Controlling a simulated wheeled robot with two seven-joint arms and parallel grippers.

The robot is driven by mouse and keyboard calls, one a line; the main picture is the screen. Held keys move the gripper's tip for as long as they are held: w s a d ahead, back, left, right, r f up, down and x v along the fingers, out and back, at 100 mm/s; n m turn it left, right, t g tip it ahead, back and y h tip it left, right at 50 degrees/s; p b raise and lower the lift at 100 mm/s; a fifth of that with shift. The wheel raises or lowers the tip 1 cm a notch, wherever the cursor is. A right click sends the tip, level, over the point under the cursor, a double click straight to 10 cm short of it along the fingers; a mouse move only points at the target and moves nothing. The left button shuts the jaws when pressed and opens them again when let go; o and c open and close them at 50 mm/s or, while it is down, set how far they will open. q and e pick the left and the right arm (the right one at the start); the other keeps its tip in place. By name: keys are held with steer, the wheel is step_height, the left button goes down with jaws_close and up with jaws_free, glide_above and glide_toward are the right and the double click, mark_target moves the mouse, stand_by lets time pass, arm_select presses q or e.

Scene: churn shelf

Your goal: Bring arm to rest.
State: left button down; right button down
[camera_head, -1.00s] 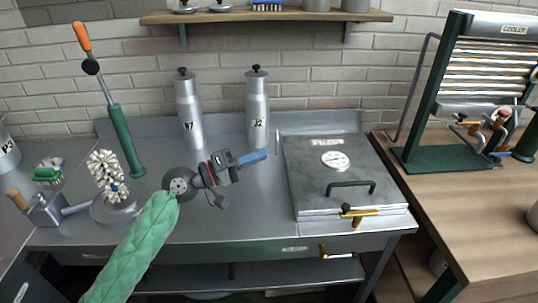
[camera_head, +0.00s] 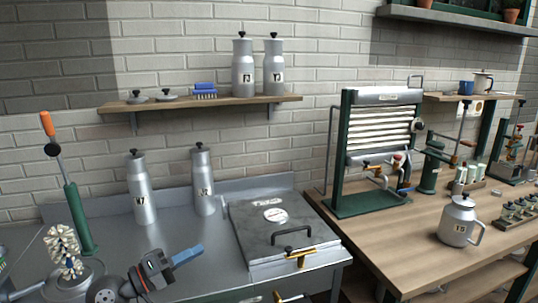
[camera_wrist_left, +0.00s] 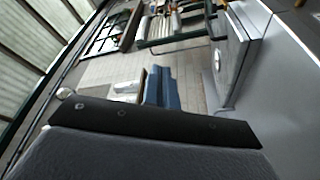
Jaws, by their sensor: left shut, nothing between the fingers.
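My left gripper (camera_head: 188,256) is at the lower left of the head view, its blue fingers shut with nothing between them. It is over the front part of the steel counter (camera_head: 205,238), left of the square steel lidded vat (camera_head: 282,236). In the left wrist view the blue fingers (camera_wrist_left: 160,88) are together, with the dark wrist housing below them. My right gripper is not in view.
Steel churns stand behind on the counter, one (camera_head: 141,188) left of another (camera_head: 203,182). A green pump with an orange handle (camera_head: 80,215) and a white brush (camera_head: 64,250) are at left.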

arm_select(q)
steer(key=s+a+f+m+g+y, duration=0.25)
steer(key=f+y, duration=0.45)
steer(key=f, duration=0.4)
steer(key=s+a+f+m+g+y, duration=0.15)
steer(key=s+f+m+y, duration=0.35)
steer(key=f, duration=0.6)
steer(key=s+d+f+n+g, duration=0.1)
steer(key=s+d+f, duration=0.1)
steer(key=s+f, duration=0.2)
steer(key=s+d+f+n+g+y+p, duration=0.1)
steer(key=s+f, duration=0.4)
steer(key=s, duration=0.6)
steer(key=s+d+f+n+g+y+p, duration=0.1)
steer(key=s+d+f+g, duration=0.2)
steer(key=s+d+f, duration=0.2)
steer(key=shift+s+n, duration=0.35)
steer(key=shift+s, duration=1.35)
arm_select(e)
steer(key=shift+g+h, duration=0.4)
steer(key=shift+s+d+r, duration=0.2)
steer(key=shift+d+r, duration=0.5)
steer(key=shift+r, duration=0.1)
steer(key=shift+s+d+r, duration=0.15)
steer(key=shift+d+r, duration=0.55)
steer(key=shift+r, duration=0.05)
arm_select(q)
steer(key=shift+d+f, duration=0.1)
steer(key=shift+f, duration=0.05)
